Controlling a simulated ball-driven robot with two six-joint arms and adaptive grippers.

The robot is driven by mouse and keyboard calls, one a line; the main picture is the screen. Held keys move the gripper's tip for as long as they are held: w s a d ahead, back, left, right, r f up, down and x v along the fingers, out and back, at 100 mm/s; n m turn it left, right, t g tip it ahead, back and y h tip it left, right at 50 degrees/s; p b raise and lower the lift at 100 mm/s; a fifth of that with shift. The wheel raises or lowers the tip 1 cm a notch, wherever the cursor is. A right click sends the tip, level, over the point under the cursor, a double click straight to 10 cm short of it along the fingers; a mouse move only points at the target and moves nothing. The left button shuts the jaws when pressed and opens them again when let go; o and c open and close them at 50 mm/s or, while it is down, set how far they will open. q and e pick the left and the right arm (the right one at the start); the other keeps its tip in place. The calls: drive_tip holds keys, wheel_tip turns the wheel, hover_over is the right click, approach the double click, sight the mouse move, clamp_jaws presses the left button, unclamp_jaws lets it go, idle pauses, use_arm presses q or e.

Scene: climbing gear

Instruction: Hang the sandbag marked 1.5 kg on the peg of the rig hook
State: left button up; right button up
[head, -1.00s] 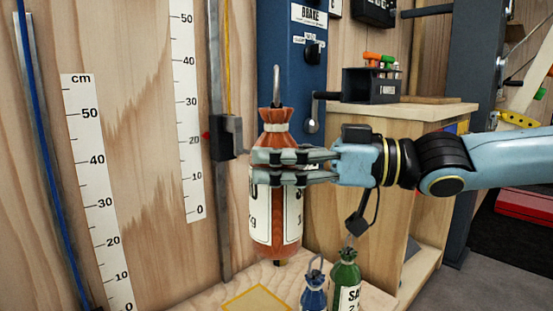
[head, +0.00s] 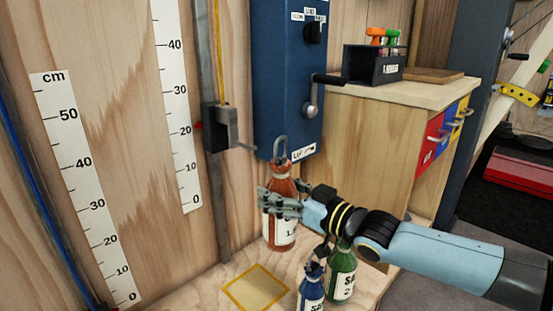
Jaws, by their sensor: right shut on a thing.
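The orange-brown sandbag (head: 282,186) hangs upright in my right gripper (head: 270,203), whose fingers are shut around its middle. The fingers cover part of its white label, so I cannot read the full weight. A grey loop stands up from its tied top. The rig hook (head: 219,128) is a dark block on a vertical metal rail. Its thin peg (head: 244,147) sticks out to the right. The loop is right of the peg tip at about the same height in the picture, with a small gap showing; I cannot judge the depth. My left gripper is not in view.
A blue bag (head: 312,289) and a green bag (head: 341,275) stand below my right wrist. A yellow-outlined square (head: 256,288) on the wooden surface is empty. A blue panel with a crank (head: 288,75) is behind the sandbag, and a wooden cabinet (head: 370,135) is to the right.

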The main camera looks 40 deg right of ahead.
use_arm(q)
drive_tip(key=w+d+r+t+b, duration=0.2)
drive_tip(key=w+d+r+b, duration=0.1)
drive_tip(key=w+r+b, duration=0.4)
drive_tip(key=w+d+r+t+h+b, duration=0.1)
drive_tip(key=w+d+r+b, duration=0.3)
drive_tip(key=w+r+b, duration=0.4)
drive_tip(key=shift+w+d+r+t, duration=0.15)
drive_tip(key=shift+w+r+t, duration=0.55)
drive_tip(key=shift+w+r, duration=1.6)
use_arm(e)
drive_tip(key=w+a+f, duration=0.1)
drive_tip(key=w+f, duration=0.2)
drive_tip(key=w, duration=0.8)
drive_tip(key=shift+a, duration=0.25)
idle(1.5)
